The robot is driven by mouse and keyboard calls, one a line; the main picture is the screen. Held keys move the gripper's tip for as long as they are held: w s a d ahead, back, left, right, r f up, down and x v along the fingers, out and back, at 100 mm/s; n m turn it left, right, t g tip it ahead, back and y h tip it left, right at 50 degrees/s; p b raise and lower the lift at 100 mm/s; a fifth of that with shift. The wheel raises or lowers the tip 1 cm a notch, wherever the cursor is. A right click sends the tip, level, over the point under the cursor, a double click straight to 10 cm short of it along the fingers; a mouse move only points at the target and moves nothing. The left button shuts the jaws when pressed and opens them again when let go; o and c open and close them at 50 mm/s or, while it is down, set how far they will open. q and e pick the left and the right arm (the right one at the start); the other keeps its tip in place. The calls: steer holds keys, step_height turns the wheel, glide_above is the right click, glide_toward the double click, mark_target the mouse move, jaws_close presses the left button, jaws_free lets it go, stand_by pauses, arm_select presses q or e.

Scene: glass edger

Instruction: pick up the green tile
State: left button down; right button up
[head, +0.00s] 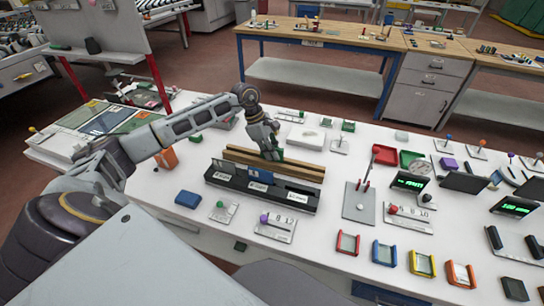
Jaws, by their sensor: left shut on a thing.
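My left gripper (270,153) points down over the black rack with wooden rails in the middle of the white table. It is shut on the green tile (278,155), of which only a small dark green part shows between and beside the fingers. The gripper covers the rest of the tile. I cannot tell whether the tile still touches the rack. My right gripper is not in view.
The black rack (298,199) has labelled slots, with a blue piece (260,175) in it. A blue block (188,199) lies in front left. A metal plate with an upright lever (359,203) and a red tray (385,155) stand to the right. Coloured frames line the front edge.

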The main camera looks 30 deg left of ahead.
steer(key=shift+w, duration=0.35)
arm_select(q)
steer(key=shift+r, duration=0.1)
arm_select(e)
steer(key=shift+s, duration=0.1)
arm_select(q)
steer(key=shift+r, duration=0.4)
steer(key=shift+r+b, duration=0.4)
steer(key=shift+r, duration=4.15)
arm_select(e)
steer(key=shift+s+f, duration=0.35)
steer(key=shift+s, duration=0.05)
arm_select(q)
steer(key=shift+s+f, duration=0.1)
steer(key=shift+f, duration=0.15)
